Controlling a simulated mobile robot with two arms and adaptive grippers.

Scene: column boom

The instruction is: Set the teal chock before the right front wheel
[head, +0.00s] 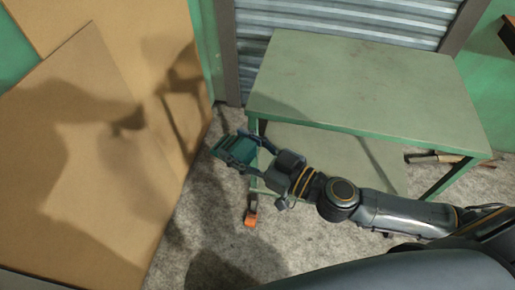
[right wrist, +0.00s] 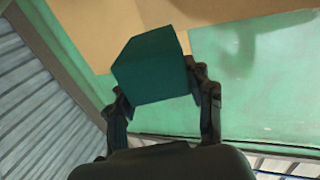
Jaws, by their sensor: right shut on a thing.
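My right gripper (head: 236,147) is shut on the teal chock (head: 231,151) and holds it up off the floor, left of the green table. In the right wrist view the teal chock (right wrist: 152,66) sits between the two fingers of my right gripper (right wrist: 160,100), with its block shape clear of anything else. The table (head: 365,90) is green with a bare top and a lower shelf; a small orange caster wheel (head: 252,217) shows at the foot of one leg. I cannot tell whether it is the right front wheel. My left gripper is not in view.
Large tan boards (head: 80,160) stand on the left. A ribbed metal shutter (head: 340,20) is behind the table. A brown-handled tool (head: 435,158) lies at the right by the table. Grey floor (head: 205,225) is open between boards and table.

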